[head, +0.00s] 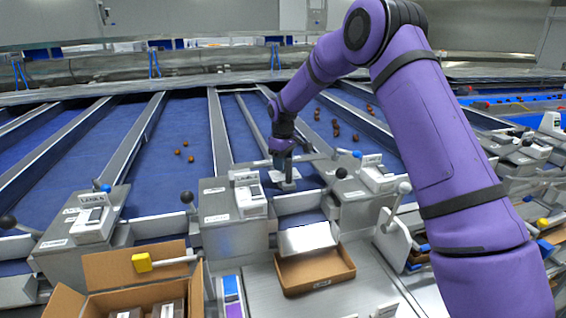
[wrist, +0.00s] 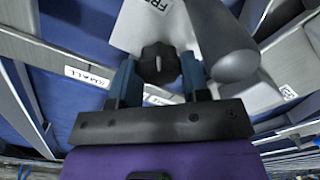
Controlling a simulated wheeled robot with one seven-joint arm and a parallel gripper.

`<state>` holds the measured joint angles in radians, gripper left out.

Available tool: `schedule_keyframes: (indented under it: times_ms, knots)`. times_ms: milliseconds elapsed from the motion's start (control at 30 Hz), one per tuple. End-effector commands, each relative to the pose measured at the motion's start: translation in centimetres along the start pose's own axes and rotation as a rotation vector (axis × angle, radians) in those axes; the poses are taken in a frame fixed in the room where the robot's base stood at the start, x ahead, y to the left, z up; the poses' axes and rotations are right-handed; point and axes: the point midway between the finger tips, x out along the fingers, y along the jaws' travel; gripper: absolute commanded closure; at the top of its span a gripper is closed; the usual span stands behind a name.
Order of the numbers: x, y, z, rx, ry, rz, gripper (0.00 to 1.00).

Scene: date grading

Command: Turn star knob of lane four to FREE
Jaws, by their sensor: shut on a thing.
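A black star knob (wrist: 159,63) sits on a light metal plate (wrist: 135,25) in the wrist view. Printed letters at the plate's top edge are cut off, so the full word is not readable. My gripper (wrist: 157,72) has its two blue-grey fingers on either side of the knob and is shut on it. In the head view my gripper (head: 284,160) points down at a small pale plate (head: 286,179) over one lane's blue bed. The knob is hidden there behind the fingers. I cannot read the lane number at this spot.
A grey round-ended bar (wrist: 228,48) stands close to the right finger. A SMALL label (wrist: 87,77) lies to the left. Black ball-ended levers (head: 187,197) stand nearby. A cardboard tray (head: 316,273) and a box (head: 125,268) are in front. Loose dates (head: 178,152) lie on the blue lanes.

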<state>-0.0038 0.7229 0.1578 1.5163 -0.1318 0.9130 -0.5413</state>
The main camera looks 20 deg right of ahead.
Motion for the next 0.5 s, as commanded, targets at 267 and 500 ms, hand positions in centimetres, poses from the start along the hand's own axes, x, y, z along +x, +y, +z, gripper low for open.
schedule_keyframes:
  times_ms: [267,500]
  knots:
    - [-0.07,0.04,-0.01,-0.07,0.001,0.001,0.81]
    - [-0.07,0.02,-0.02,-0.082,0.001,0.001,0.81]
